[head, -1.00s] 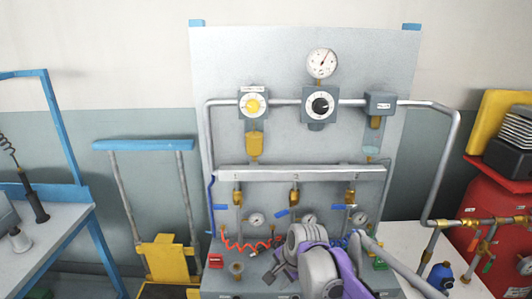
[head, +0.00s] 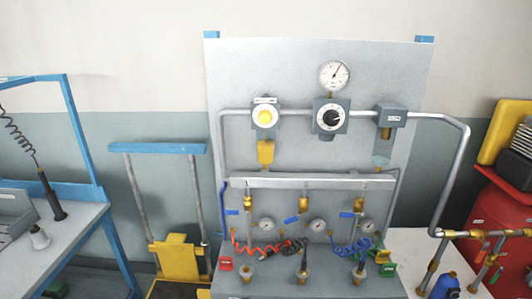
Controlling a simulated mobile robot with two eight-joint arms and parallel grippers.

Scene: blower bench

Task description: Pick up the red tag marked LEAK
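A small red tag (head: 226,264) with a pale mark sits at the front left of the grey bench top, below the panel. Its lettering is too small to read. A green tag (head: 388,270) sits at the front right of the same bench. Neither of my grippers is in view, so nothing of mine is near the red tag in this picture.
The grey panel (head: 300,75) carries gauges, pipes and valves. Coiled red (head: 262,248) and blue (head: 350,247) hoses hang low over the bench, near upright fittings. A yellow cart (head: 176,258) stands left of it. Brass pipework (head: 480,235) crowds the right.

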